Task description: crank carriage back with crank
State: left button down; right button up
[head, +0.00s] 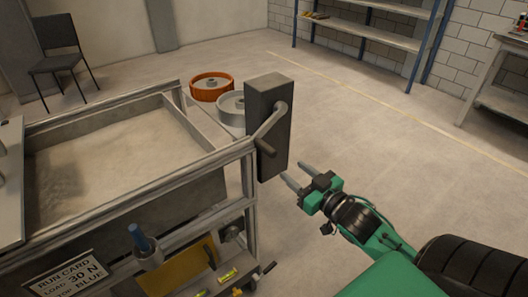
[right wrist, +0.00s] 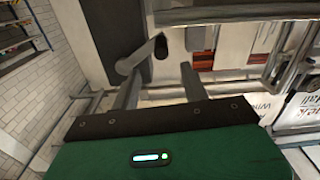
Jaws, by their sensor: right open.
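The crank (head: 273,122) is a light grey bent arm with a dark handle (head: 266,148). It is mounted on a dark upright box (head: 268,92) at the right corner of the sandbed frame (head: 205,158). My right gripper (head: 298,176) is open and empty, to the right of and below the handle, apart from it. In the right wrist view, the crank arm (right wrist: 134,56) and handle (right wrist: 161,46) appear beyond the open fingers (right wrist: 160,72). A grey metal plate (head: 10,190), possibly the carriage, shows partly at the left edge. My left gripper is out of view.
A chair (head: 60,55) stands at back left. The floor right of the box is clear.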

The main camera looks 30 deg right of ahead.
aim_at(264, 147)
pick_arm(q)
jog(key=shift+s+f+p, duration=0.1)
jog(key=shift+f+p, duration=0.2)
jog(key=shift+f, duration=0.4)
pick_arm(e)
jog(key=w, duration=0.9)
jog(key=w+a, duration=0.1)
jog(key=w, duration=0.3)
jog(key=shift+w+a+r, duration=0.1)
jog(key=shift+w+r, duration=0.05)
jog(key=shift+w, duration=0.15)
grip_shut()
